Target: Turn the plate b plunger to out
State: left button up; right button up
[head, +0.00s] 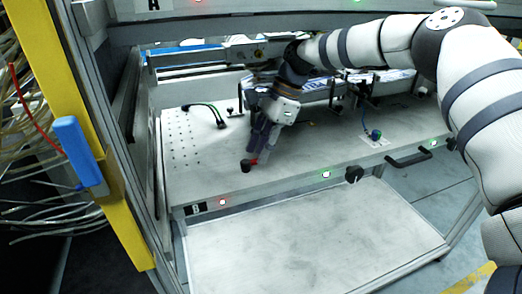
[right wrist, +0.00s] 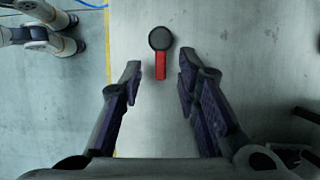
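The plate b plunger has a round black knob (head: 246,166) and a red tab (head: 254,161), near the front edge of the plate (head: 205,165) marked B. In the right wrist view the black knob (right wrist: 160,38) lies at top centre, with the red tab (right wrist: 160,66) pointing down the picture. My right gripper (head: 258,148) reaches down over the plate close to the plunger. In the right wrist view it is open (right wrist: 159,64), its fingers on either side of the red tab, with gaps on both sides. My left gripper is not in view.
A black knob (head: 354,174) and black handle (head: 410,157) are to the right. A yellow post (head: 100,150) stands left.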

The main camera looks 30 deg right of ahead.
jog(key=shift+f, duration=0.55)
grip_shut()
